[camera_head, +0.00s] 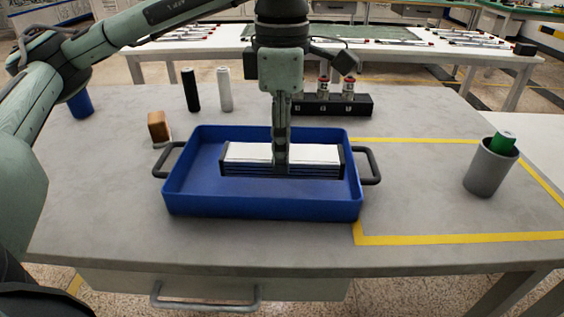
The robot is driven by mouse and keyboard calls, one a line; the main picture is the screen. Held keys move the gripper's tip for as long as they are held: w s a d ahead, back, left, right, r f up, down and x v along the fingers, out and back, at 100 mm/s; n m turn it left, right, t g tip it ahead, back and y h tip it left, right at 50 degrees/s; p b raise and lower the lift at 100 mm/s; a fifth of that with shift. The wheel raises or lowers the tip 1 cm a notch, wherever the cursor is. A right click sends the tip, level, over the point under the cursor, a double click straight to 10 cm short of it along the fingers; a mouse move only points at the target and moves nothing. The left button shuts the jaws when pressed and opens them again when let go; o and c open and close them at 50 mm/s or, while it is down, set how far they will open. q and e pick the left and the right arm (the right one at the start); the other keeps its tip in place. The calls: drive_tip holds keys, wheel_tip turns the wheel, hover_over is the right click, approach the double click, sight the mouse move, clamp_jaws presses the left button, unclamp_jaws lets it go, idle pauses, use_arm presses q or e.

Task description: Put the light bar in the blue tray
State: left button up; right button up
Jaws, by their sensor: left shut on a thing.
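The light bar (246,155) is a long bar with a white top and a dark ribbed front. It lies lengthwise across the inside of the blue tray (265,204), toward the tray's right part. The tray has dark handles at both ends and stands on the grey table. My left gripper (281,165) points straight down over the tray and is shut on the middle of the light bar. The fingers hide the bar's middle. I cannot tell whether the bar touches the tray floor. My right gripper is not in view.
Behind the tray stand a black cylinder (190,90), a white cylinder (225,90) and a black rack (345,106) with bottles. A brown block (158,127) is left of it. A grey cup (490,167) holds a green thing at right. The yellow-taped area between is clear.

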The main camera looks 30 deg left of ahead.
use_arm(q)
wheel_tip(320, 180, down, 3)
drive_tip(key=shift+f, duration=0.5)
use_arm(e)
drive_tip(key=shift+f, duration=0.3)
use_arm(q)
drive_tip(key=shift+f, duration=0.1)
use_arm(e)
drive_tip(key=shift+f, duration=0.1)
use_arm(q)
drive_tip(key=shift+f, duration=0.1)
drive_tip(key=o, duration=1.3)
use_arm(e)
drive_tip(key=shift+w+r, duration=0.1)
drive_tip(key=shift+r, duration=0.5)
